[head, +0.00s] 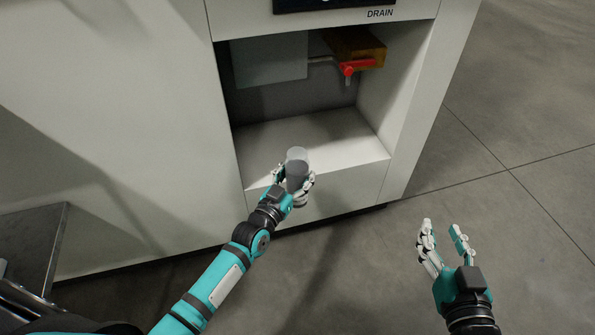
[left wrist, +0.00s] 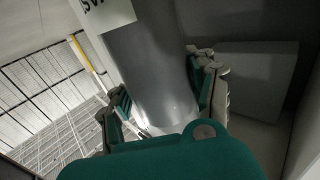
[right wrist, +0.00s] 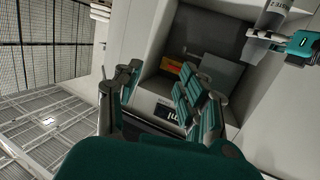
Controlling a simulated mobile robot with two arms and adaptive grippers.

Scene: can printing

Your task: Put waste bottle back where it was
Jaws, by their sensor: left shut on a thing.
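The waste bottle (head: 296,168) is a grey, see-through cylinder. My left gripper (head: 294,184) is shut around it and holds it upright at the front edge of the machine's recess (head: 310,135). In the left wrist view the bottle (left wrist: 150,75) fills the middle between the fingers, with part of a dark-lettered label at its top. The bottle (right wrist: 270,18) also shows at the upper right of the right wrist view. My right gripper (head: 443,240) is open and empty, over the floor to the right of the machine.
A red drain valve (head: 352,68) with a downward spout sits at the back right of the recess, below the DRAIN label (head: 380,14). The recess floor is clear. Side walls bound the recess. A dark metal structure (head: 35,245) stands at the left.

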